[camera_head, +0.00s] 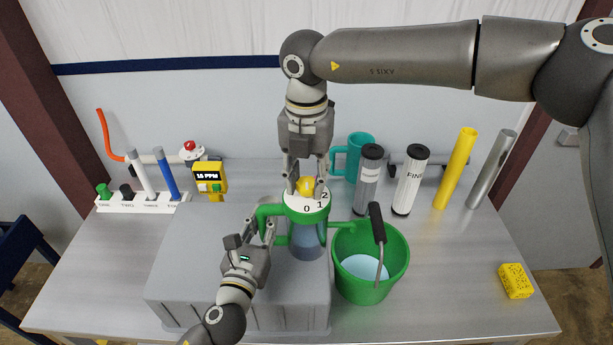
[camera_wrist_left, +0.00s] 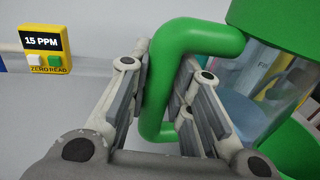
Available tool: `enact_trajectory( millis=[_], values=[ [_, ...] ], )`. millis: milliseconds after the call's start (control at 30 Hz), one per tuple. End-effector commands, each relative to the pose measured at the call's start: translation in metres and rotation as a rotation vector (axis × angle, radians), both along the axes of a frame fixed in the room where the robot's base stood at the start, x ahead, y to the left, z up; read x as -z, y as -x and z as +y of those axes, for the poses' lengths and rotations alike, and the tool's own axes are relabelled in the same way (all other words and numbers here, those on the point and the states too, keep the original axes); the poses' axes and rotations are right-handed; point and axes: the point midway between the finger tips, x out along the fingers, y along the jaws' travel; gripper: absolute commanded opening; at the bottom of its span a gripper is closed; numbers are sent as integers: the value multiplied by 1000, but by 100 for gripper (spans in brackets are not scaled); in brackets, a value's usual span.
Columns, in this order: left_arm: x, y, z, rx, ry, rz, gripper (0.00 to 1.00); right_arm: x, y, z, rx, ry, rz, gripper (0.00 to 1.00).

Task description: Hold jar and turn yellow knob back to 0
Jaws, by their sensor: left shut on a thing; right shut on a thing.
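The jar (camera_head: 307,248) stands upright on a grey block, with a green collar and handle and a clear bluish body. Its white top dial (camera_head: 318,208) shows the digits 0, 1 and 2. The yellow knob (camera_head: 306,183) sits at the dial's centre; its pointing direction is hard to tell. My left gripper (camera_head: 262,232) is shut on the green handle (camera_head: 264,212). In the left wrist view its fingers lie on both sides of the handle (camera_wrist_left: 195,38). My right gripper (camera_head: 305,186) reaches down from above and is shut on the yellow knob, partly hiding it.
The grey block (camera_head: 190,260) fills the table's front middle. A green bucket (camera_head: 375,290) of water stands close right of the jar. Behind are a teal jug (camera_head: 352,155) and upright cylinders (camera_head: 408,180). A yellow meter (camera_head: 209,178) reads 15 PPM. A yellow sponge (camera_head: 515,281) lies at right.

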Motion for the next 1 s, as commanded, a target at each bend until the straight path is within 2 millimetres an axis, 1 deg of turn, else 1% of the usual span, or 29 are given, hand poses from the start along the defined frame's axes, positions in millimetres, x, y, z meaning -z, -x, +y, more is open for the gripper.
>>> enact_trajectory(
  millis=[33,567,600,733,1000],
  values=[
    [8,2,0,1,-7,13,0,1,0,0,12,-1,2,10],
    [8,2,0,0,-7,13,0,1,0,0,32,1,1,10],
    [8,2,0,0,-7,13,0,1,0,0,32,1,1,39],
    [8,2,0,0,-7,14,0,1,0,0,31,1,1,56],
    [8,2,0,0,-7,14,0,1,0,0,31,0,0,56]
  ],
)
